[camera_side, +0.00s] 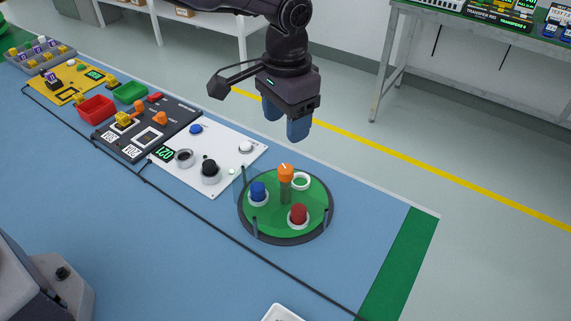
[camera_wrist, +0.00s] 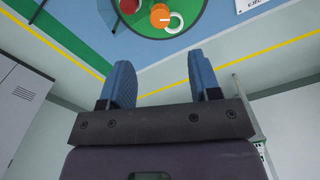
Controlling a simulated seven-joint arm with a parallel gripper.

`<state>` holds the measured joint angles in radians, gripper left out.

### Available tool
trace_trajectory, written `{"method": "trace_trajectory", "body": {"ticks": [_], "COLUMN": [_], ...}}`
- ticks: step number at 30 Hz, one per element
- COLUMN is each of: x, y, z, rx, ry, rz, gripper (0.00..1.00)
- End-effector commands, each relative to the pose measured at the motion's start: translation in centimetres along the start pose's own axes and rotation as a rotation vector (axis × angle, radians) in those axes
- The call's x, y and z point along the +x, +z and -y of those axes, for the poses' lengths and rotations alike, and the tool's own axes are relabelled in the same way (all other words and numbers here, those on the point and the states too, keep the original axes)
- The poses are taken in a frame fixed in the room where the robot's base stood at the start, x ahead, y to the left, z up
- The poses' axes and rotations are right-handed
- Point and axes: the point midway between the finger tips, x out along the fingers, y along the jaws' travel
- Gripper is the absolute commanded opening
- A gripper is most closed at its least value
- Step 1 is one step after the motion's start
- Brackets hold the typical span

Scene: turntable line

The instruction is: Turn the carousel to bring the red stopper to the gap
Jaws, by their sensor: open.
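The carousel (camera_side: 272,223) is a round green disc with a dark rim on the blue table; part of it shows at the top of the wrist view (camera_wrist: 140,27). The red stopper (camera_side: 298,214) sits in a white ring on the near side, and in the wrist view (camera_wrist: 127,6) it is cut off by the top edge. The blue stopper (camera_side: 258,190) sits at the left. An orange knob (camera_side: 286,172) tops the central post. My gripper (camera_side: 285,127) is open and empty, above and behind the carousel, apart from it; both fingers show in the wrist view (camera_wrist: 162,72).
Several thin upright posts (camera_side: 243,180) stand around the carousel's rim. An empty white ring (camera_side: 301,181) is at its far right. A white panel (camera_side: 215,175) with a black knob (camera_side: 210,171) lies to the left. The blue table right of the carousel is clear.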

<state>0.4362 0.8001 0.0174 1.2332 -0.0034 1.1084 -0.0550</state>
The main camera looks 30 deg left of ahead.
Motion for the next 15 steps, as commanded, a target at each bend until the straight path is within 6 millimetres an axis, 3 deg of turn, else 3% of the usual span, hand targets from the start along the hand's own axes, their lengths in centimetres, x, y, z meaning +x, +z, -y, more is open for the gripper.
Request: {"method": "trace_trajectory", "body": {"ticks": [9,15], "x": [6.8,9.8], "y": [0.1,0.1], "z": [0.0,0.0], "rx": [0.000,0.000], "ry": [-0.001,0.000], "rz": [0.005,0.002], "gripper": [0.57,0.57]}}
